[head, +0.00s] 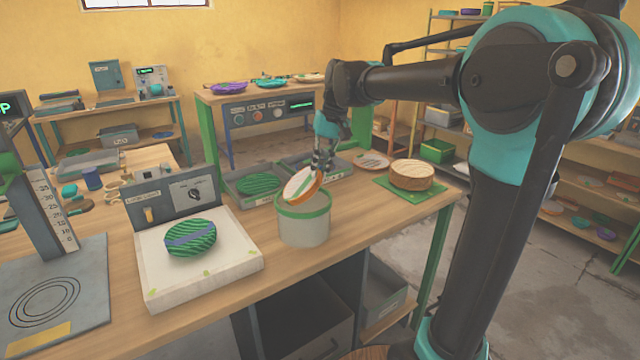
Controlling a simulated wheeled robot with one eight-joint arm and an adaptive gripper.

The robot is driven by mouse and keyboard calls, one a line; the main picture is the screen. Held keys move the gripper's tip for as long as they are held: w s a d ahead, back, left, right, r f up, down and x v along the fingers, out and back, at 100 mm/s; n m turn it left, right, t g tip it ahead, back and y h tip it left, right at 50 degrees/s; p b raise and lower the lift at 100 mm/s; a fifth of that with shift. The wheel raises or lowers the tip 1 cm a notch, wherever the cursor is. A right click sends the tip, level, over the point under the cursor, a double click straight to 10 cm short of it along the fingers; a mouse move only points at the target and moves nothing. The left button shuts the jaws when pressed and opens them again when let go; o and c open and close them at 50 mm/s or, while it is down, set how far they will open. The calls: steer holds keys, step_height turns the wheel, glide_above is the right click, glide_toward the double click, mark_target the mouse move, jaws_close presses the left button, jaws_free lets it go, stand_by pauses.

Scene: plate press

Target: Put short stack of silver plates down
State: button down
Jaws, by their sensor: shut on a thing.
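My gripper (322,165) is shut on a round, pale plate or thin stack (301,184) with an orange edge and a green stripe. I cannot tell how many plates it holds, and it does not look plainly silver. The held thing is tilted, above or at the rim of a pale grey bucket (303,230) with a green band; I cannot tell whether they touch. A round light-brown stack (412,174) sits on a green mat (436,193) to the right. A green striped plate or stack with a purple band (190,239) sits on a white scale (222,275).
Grey trays stand behind the bucket, one with a green plate (259,184). A flat patterned plate (372,160) lies near the far edge. A gauge stand (45,205) is at left. Bare tabletop (345,212) shows between bucket and mat.

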mark_target(304, 187)
steer(key=shift+d+x, duration=0.25)
steer(key=shift+x, duration=0.9)
steer(key=shift+d+x, duration=0.25)
steer(key=shift+x, duration=0.9)
steer(key=shift+s+f, duration=0.1)
steer(key=shift+f, duration=0.25)
steer(key=shift+f, duration=0.35)
steer(key=c, duration=1.5)
jaws_free()
steer(key=shift+c, duration=0.2)
